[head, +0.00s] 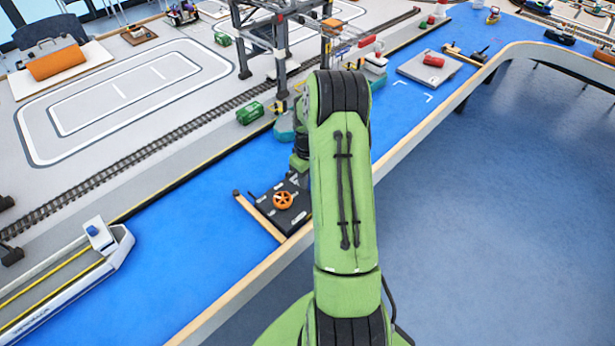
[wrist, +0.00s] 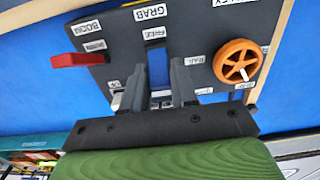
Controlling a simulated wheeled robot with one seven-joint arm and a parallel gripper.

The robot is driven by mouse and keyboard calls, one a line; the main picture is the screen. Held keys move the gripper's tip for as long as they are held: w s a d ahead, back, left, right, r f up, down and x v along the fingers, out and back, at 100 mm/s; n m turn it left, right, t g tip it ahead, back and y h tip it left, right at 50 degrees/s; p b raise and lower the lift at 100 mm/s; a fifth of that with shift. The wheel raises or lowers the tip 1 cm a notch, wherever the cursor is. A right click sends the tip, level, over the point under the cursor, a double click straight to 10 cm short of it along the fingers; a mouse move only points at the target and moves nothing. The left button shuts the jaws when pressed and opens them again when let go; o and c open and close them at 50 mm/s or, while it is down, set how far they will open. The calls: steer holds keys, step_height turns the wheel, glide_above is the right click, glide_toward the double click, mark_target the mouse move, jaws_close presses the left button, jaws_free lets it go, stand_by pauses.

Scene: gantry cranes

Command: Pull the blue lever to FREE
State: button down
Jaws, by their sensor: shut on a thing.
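The dark control panel (head: 268,217) lies by the near edge of the blue water strip in the head view. In the wrist view the panel (wrist: 120,62) carries GRAB and FREE labels above a blue lever (wrist: 160,62). My gripper (wrist: 158,85) is over the panel, its two grey fingers on either side of the blue lever, shut on it. The FREE label (wrist: 155,33) is just beyond the lever's far end in the picture. The lever's lower end is hidden by the fingers. In the head view my arm hides the gripper's fingers and the lever.
On the same panel, a red lever (wrist: 88,59) stands left of the gripper and an orange handwheel (wrist: 237,61) close to the right. A wooden bar (head: 262,217) borders the panel. A grey gantry crane (head: 280,35) stands behind; a white boat (head: 75,275) lies left.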

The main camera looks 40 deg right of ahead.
steer(key=t+b, duration=0.1)
steer(key=b, duration=0.2)
steer(key=s+t+b, duration=0.1)
steer(key=t+b, duration=0.1)
steer(key=b, duration=0.1)
steer(key=shift+s+d+f+t, duration=0.1)
steer(key=shift+s+f+t, duration=0.1)
steer(key=shift+s+t, duration=0.1)
steer(key=t+b, duration=0.1)
steer(key=b, duration=0.2)
steer(key=s+t+b, duration=0.1)
steer(key=t+b, duration=0.1)
steer(key=b, duration=0.1)
steer(key=shift+s+f+t+b, duration=0.1)
steer(key=shift+s+t+b, duration=0.2)
steer(key=shift+b, duration=0.1)
steer(key=t+b, duration=0.2)
steer(key=shift+s+b, duration=0.3)
steer(key=shift+s, duration=0.1)
steer(key=shift+s+t+b, duration=0.25)
steer(key=shift+t+b, duration=0.1)
steer(key=shift+t, duration=0.45)
steer(key=shift+f, duration=0.1)
steer(key=c, duration=1)
jaws_free()
steer(key=shift+s, duration=0.1)
steer(key=shift+o, duration=0.2)
